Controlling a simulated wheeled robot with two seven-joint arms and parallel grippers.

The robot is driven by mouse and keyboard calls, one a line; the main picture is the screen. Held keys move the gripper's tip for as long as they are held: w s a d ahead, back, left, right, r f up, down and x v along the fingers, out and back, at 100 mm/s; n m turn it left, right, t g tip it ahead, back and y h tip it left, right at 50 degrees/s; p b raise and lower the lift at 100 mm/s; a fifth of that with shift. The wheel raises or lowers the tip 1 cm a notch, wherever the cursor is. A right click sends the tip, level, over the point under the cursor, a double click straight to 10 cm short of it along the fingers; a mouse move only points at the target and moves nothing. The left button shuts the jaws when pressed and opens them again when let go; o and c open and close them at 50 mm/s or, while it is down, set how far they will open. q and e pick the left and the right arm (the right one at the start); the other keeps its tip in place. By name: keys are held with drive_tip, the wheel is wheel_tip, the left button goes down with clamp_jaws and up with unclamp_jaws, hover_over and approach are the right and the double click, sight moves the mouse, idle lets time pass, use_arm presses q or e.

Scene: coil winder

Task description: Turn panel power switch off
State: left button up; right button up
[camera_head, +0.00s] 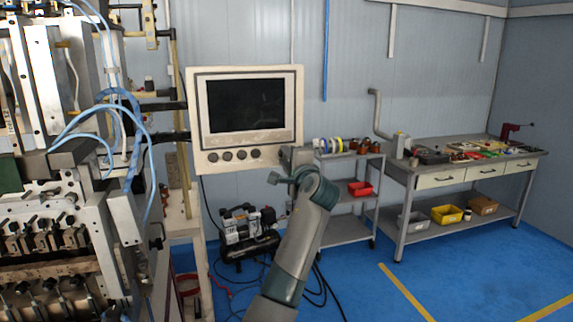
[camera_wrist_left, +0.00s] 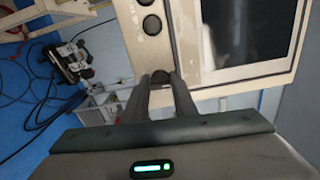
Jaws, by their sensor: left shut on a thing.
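The panel (camera_head: 248,158) is a beige box with a dark screen and a row of round dark knobs along its lower edge. My left gripper (camera_head: 289,158) is at the panel's lower right corner, its arm coming up from below. In the left wrist view the two fingers (camera_wrist_left: 162,84) stand on either side of a dark round knob, the power switch (camera_wrist_left: 160,76), and are shut on it. Only part of this knob shows between the fingertips, so its turn angle cannot be read. In the head view the gripper hides it. My right gripper is not in view.
A winding machine (camera_head: 75,230) with blue hoses stands at the left. A black compressor (camera_head: 248,232) and loose cables lie on the floor below the panel. A grey cart (camera_head: 345,232) and a workbench (camera_head: 400,182) stand to the right. The blue floor at front right is clear.

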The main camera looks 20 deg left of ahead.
use_arm(q)
drive_tip(key=shift+f+n, duration=0.15)
drive_tip(key=shift+n, duration=0.35)
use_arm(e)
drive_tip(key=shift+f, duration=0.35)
use_arm(q)
drive_tip(key=o, duration=1)
drive_tip(key=shift+o, duration=0.2)
drive_tip(key=shift+s, duration=0.15)
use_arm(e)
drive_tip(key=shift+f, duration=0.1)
use_arm(q)
drive_tip(key=shift+s+d+b, duration=0.4)
drive_tip(key=shift+s+b, duration=0.1)
drive_tip(key=b+v, duration=0.4)
drive_tip(key=v, duration=1.2)
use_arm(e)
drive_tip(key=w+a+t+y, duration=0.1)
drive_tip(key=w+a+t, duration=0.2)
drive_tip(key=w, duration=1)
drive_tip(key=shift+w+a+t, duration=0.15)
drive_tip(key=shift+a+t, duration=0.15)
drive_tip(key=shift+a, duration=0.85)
use_arm(q)
drive_tip(key=shift+d, duration=0.1)
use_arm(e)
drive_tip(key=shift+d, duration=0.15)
